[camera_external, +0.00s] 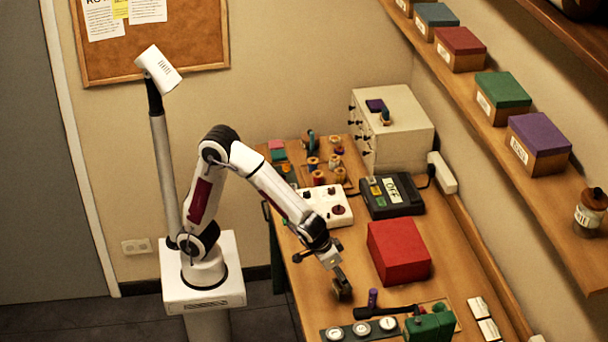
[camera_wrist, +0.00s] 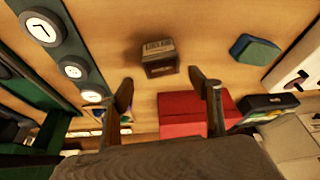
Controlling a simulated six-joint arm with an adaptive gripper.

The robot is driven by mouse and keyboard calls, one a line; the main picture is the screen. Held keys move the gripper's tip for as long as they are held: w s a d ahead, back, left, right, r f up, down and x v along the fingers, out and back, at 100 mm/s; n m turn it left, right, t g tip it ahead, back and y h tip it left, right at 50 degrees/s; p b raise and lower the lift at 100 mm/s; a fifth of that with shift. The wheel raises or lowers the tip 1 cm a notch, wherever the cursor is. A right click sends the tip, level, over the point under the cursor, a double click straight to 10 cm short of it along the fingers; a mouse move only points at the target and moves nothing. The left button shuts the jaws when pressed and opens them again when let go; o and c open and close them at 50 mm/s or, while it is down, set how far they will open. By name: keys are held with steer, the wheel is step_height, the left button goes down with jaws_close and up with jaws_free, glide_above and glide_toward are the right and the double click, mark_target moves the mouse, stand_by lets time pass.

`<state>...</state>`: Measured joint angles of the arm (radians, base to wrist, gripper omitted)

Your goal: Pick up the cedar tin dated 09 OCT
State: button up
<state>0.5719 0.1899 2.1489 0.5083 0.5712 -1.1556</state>
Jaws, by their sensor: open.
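A small dark tin (camera_wrist: 159,58) with a pale printed label stands on the wooden table in the wrist view. The label's lettering is too blurred to read a date. My gripper (camera_wrist: 161,78) is open, its two fingers apart and empty. The tin shows beyond the fingertips, roughly between them, and no contact is visible. In the external view my gripper (camera_external: 337,272) points down over the table's front left part. A small dark shape there is hard to separate from the fingers, so I cannot tell the tin apart in that view.
A red box (camera_external: 398,252) stands right of my gripper. A strip with round dials (camera_external: 361,329) and a green device (camera_external: 430,325) are in front. A white control box (camera_external: 327,206) is behind. A blue-green block (camera_wrist: 254,50) lies near the tin. Labelled boxes line the shelf (camera_external: 570,225).

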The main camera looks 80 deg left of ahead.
mark_target(342, 288)
steer(key=shift+f, duration=0.15)
steer(key=shift+w+a+f, duration=0.1)
steer(key=shift+a+f, duration=0.1)
steer(key=shift+f, duration=0.7)
steer(key=shift+w+a+f, duration=0.1)
steer(key=shift+a+f, duration=0.05)
steer(key=shift+f, duration=0.75)
steer(key=shift+x, duration=0.8)
steer(key=c, duration=1.2)
